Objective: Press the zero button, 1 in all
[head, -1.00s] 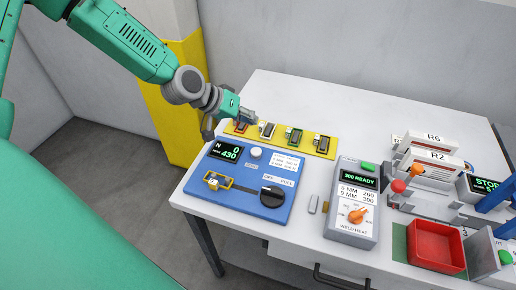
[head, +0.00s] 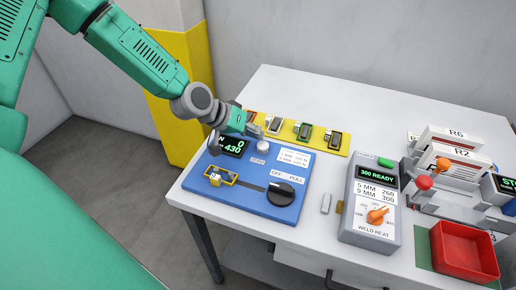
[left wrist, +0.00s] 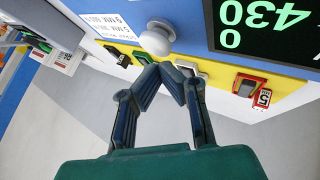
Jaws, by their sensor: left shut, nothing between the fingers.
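The zero button (head: 263,146) is a round white knob at the top edge of the blue tester panel (head: 240,196), above a small label. It also shows in the left wrist view as a white dome (left wrist: 157,38). My left gripper (head: 254,131) is just behind the button in the head view. In the left wrist view its two dark fingertips (left wrist: 166,72) are together, empty, and point toward the button with a small gap seeming to show. I cannot tell whether they touch it. The display (head: 232,146) beside the button reads 0 and 430. My right gripper is out of view.
A yellow strip (head: 343,140) with several small clamps lies behind the panel. A black dial (head: 284,194) and a yellow-framed clamp (head: 219,177) sit on the panel. A grey weld heat box (head: 370,205) and red tray (head: 466,252) stand to the right.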

